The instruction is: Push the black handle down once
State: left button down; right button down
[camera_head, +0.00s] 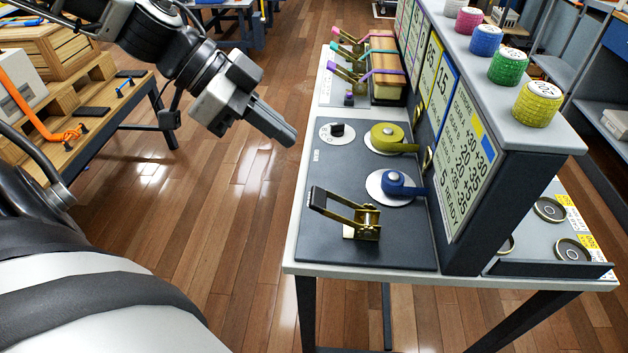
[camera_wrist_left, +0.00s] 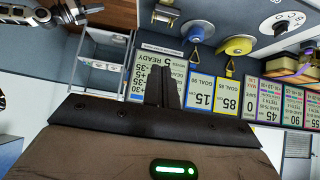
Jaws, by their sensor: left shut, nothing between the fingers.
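The black handle (camera_head: 319,199) is the dark grip at the left end of a brass ratchet lever on the near part of the dark tabletop panel. Its two brass arms run right to a brass bracket (camera_head: 366,222), and the grip end stands raised above the panel. My left gripper (camera_head: 290,138) is shut and empty, beyond and above the handle, left of the table's edge. It does not touch the handle. In the left wrist view its closed fingers (camera_wrist_left: 162,86) are at the middle, and the brass bracket (camera_wrist_left: 165,12) shows at the top.
A blue strap spool (camera_head: 393,182), a yellow-green spool (camera_head: 388,138) and a dial (camera_head: 337,131) share the panel. A sign wall (camera_head: 462,150) rises to the right, with coloured strap rolls on top. Floor (camera_head: 245,220) is open left of the table. A wooden bench (camera_head: 110,120) stands further left.

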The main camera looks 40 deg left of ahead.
pick_arm(q)
jog(key=b, duration=0.2)
send_over(313, 194)
jog(key=d, duration=0.1)
jog(key=f, duration=0.6)
jog(key=shift+w+d+f, duration=0.2)
jog(key=shift+w+f, duration=0.05)
jog(key=shift+w, duration=0.15)
jog(key=f, duration=0.1)
jog(key=a+f, duration=0.1)
jog(key=shift+s+f, duration=0.2)
jog(key=shift+f, duration=0.1)
jog(key=shift+s+a+f, duration=0.15)
jog(key=shift+a+f, duration=0.05)
jog(key=shift+f, duration=0.25)
